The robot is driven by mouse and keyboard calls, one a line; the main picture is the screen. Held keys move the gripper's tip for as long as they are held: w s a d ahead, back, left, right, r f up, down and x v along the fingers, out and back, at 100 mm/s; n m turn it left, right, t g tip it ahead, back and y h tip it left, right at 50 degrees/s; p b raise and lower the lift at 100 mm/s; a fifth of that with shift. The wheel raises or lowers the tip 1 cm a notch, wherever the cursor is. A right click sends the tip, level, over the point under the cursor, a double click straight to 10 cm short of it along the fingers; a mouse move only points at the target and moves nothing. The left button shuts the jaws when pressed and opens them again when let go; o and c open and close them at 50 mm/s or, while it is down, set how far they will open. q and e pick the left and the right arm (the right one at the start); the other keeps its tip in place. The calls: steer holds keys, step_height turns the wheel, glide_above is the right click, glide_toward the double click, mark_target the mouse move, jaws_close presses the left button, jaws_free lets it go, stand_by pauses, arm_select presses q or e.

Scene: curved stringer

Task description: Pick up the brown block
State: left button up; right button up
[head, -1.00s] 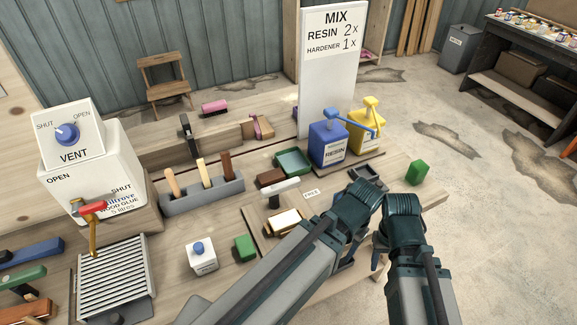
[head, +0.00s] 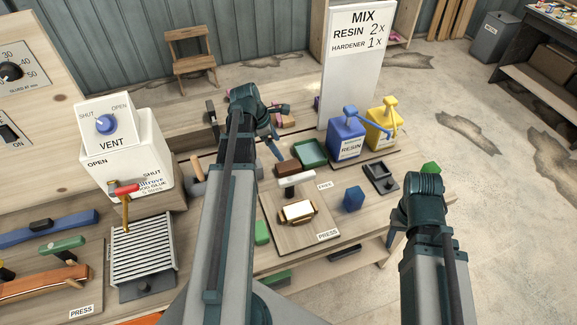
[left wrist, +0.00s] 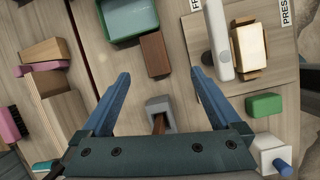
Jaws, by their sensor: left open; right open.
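The brown block (head: 288,167) lies on the bench beside the green tray, behind the white-handled press piece. It also shows in the left wrist view (left wrist: 155,54), just beyond the fingertips and roughly in line with the gap between them. My left gripper (head: 278,131) is open and empty, above the bench and to the left of the block in the head view; it also shows in the left wrist view (left wrist: 160,78). My right gripper (head: 396,240) is over the front right of the bench, its fingers mostly hidden behind its wrist.
A green tray (head: 311,152) sits right beside the block. The grey tool holder (left wrist: 158,103) shows between my left fingers. Blue resin (head: 349,142) and yellow hardener (head: 383,125) bottles stand at the back right.

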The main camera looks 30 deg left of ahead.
arm_select(q)
steer(key=a+n, duration=0.2)
steer(key=b, duration=0.8)
glide_above(289, 165)
steer(key=s+a, duration=0.2)
steer(key=a, duration=0.1)
steer(key=f, duration=0.7)
steer(key=shift+d+f, duration=0.15)
steer(key=shift+d, duration=0.1)
steer(key=shift+w+d+f, duration=0.15)
steer(key=shift+f, duration=0.1)
steer(key=b+x, duration=0.4)
steer(key=x, duration=0.1)
steer(key=shift+w+d+b, duration=0.15)
steer(key=shift+d+b, duration=0.15)
steer(key=shift+d, duration=0.1)
steer(key=shift+t, duration=0.3)
steer(key=shift+f, duration=0.1)
